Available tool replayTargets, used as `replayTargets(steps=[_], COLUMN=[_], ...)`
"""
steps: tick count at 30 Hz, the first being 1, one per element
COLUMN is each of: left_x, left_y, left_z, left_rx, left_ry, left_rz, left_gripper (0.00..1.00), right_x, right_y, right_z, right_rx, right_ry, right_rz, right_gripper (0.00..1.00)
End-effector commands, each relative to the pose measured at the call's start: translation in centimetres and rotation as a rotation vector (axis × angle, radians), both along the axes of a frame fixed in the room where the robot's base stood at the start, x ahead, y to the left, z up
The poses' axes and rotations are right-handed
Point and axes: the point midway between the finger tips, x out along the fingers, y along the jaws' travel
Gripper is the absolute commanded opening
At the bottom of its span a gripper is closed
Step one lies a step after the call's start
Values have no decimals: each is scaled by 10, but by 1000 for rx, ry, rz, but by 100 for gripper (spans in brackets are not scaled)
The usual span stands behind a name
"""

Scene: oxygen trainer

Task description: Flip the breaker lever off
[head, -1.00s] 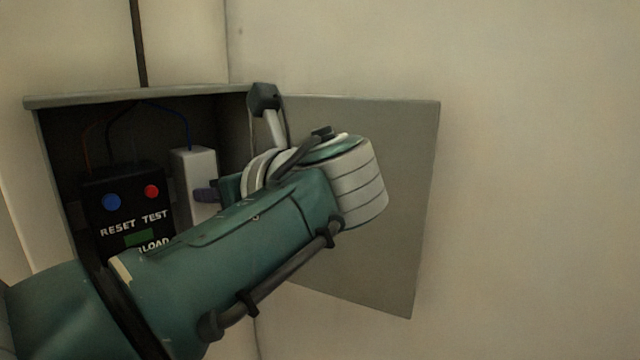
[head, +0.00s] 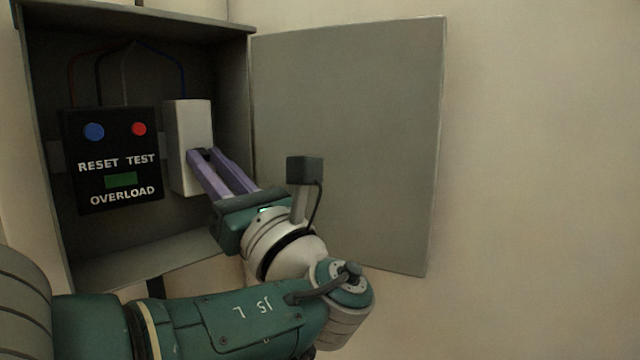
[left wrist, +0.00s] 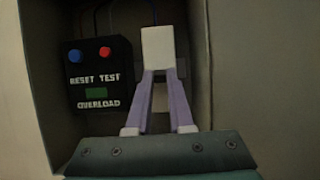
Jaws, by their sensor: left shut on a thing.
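The breaker is a white upright box (head: 187,125) inside the open grey cabinet, right of the black overload unit. My left gripper (head: 205,156) reaches it from the lower right, with its purple fingertips at the front face of the box, around mid-height. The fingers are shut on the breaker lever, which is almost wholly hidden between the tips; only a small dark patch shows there. In the left wrist view the breaker box (left wrist: 157,46) stands straight ahead, and the two fingers of my left gripper (left wrist: 160,76) converge at its lower part. My right gripper is not in view.
The black unit (head: 112,180) has a blue button (head: 94,132), a red button (head: 139,129) and a green panel (head: 121,180). The cabinet door (head: 350,120) is swung open to the right, behind my left wrist. Thin wires run above the unit.

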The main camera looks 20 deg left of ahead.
Motion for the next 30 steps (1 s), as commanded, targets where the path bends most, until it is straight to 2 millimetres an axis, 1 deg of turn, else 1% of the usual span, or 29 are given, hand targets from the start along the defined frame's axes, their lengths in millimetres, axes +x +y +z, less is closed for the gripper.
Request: replayTargets(steps=[1,6,20,21,28,30], left_x=[0,0,0,0,0,0], left_y=[1,1,1,1,1,1], left_z=[-5,-4,-3,-3,-3,-3], left_rx=[14,46,56,56,56,56], left_ry=[-5,-19,-21,-21,-21,-22], left_rz=[1,1,1,1,1,0], left_gripper=[0,0,0,23,49,50], right_x=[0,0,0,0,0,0], right_y=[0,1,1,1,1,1], right_z=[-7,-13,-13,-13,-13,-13], right_rx=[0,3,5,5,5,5], right_ry=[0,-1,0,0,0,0], right_rz=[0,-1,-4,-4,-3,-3], right_gripper=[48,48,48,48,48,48])
